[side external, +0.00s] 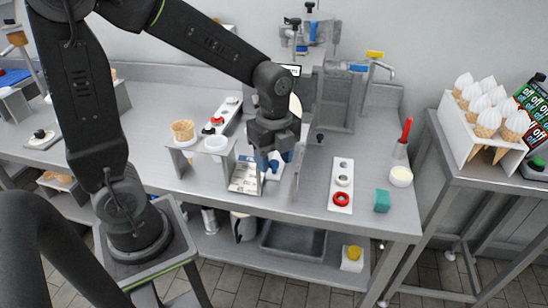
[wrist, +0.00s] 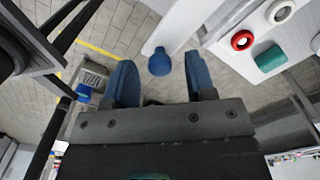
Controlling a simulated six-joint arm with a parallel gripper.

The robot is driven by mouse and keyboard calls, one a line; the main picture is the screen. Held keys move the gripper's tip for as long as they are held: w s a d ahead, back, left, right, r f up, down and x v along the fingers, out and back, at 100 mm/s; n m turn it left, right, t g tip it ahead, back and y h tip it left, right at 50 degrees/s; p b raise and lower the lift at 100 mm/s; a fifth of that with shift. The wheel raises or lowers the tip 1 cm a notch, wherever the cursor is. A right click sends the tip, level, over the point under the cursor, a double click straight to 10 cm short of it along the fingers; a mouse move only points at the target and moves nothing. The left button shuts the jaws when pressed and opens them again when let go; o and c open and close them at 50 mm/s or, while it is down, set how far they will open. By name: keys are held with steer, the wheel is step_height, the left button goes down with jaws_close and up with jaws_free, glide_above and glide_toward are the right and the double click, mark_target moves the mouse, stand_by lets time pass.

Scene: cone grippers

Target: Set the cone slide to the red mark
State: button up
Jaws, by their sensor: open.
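My gripper (side external: 274,160) hangs over the front middle of the grey bench in the side view, pointing down. Its two blue fingers are apart. In the wrist view my gripper (wrist: 162,85) is open, and a round blue knob (wrist: 159,62) shows in the gap between the fingers, not visibly touched by either. The knob seems to belong to the cone slide, but my gripper covers much of that spot in the side view. A white plate with dark markings (side external: 244,178) lies beside the gripper. I cannot make out a red mark on it.
Farther right are a strip with rings (side external: 341,185) and a teal block (side external: 382,201).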

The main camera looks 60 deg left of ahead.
steer(key=shift+f, duration=0.25)
jaws_close()
stand_by(0.3)
